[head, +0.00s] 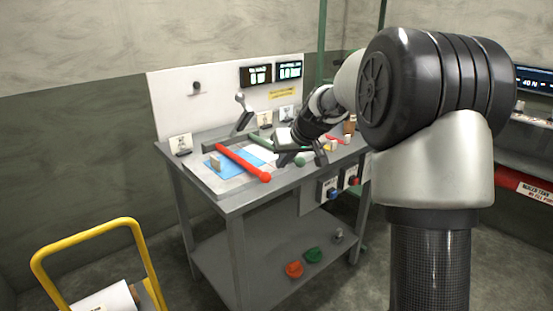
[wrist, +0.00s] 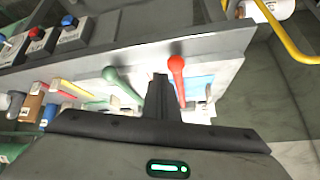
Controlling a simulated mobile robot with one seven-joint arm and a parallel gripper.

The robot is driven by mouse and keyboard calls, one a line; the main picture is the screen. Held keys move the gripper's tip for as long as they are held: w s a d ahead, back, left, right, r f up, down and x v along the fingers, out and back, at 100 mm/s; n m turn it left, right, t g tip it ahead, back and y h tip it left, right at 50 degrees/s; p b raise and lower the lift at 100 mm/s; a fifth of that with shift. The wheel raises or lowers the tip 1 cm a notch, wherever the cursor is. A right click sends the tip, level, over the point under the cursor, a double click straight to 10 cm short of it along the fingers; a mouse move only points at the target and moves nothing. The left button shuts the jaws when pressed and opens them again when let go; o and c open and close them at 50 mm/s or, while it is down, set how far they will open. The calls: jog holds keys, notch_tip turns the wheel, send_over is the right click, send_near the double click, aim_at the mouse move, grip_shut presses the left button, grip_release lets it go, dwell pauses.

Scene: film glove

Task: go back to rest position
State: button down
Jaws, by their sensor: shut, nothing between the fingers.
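My gripper (head: 284,158) hangs above the grey workbench (head: 236,200) at the end of my arm, which reaches in from the right of the head view. In the wrist view its two fingers (wrist: 160,85) are together with nothing between them. A red bar with a round knob (head: 243,163) lies on the bench to the left of the gripper; its knob end also shows in the wrist view (wrist: 177,66), beside the fingers. A green bar (wrist: 122,83) lies on the other side of the fingers. Neither bar is held.
A blue sheet (head: 229,164) lies under the red bar. A white back panel (head: 215,100) rises behind the bench. A yellow-handled cart (head: 95,226) stands front left. Open floor lies between cart and bench.

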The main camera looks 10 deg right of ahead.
jog(key=s+a+r+g, duration=0.1)
jog(key=s+a+r, duration=0.1)
jog(key=s, duration=0.8)
jog(key=s+a+r, duration=0.2)
jog(key=s+r, duration=0.1)
jog(key=s, duration=0.7)
jog(key=s+d+f+m+h, duration=0.1)
jog(key=s+d, duration=0.1)
jog(key=s, duration=0.8)
jog(key=s+d+f+m+h, duration=0.1)
jog(key=s+h, duration=0.1)
jog(key=s, duration=0.8)
notch_tip(320, 180, up, 23)
jog(key=p, duration=2.2)
jog(key=shift+g+p, duration=0.4)
